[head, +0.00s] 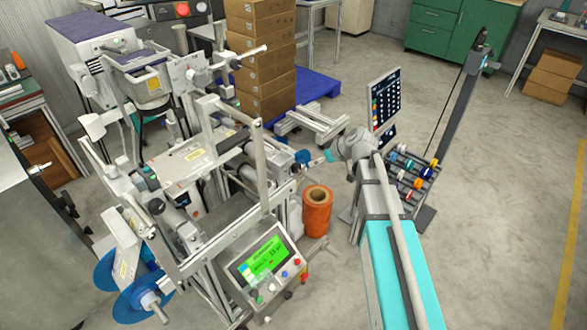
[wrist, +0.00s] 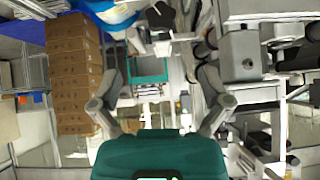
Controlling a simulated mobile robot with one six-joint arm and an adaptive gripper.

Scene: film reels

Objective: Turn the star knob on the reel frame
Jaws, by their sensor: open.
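The reel frame (head: 262,165) is a tall grey metal machine on the left of the head view. A small dark blue knob-like part (head: 303,157) sits at the right end of one of its shafts; its star shape is too small to make out. My gripper (head: 322,158) is just right of this part, apparently a short gap away. In the wrist view my gripper (wrist: 160,78) is open, fingers spread, with nothing seen held between them. A blurred blue and white object (wrist: 115,12) is cut off at the top edge; I cannot tell whether it is the knob.
An orange roll (head: 317,210) stands below my gripper. A green-lit control panel (head: 262,262) juts from the frame's front. Stacked cartons (head: 262,60) rest on a blue pallet (head: 312,85) behind. A rack of coloured spools (head: 412,175) stands at the right.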

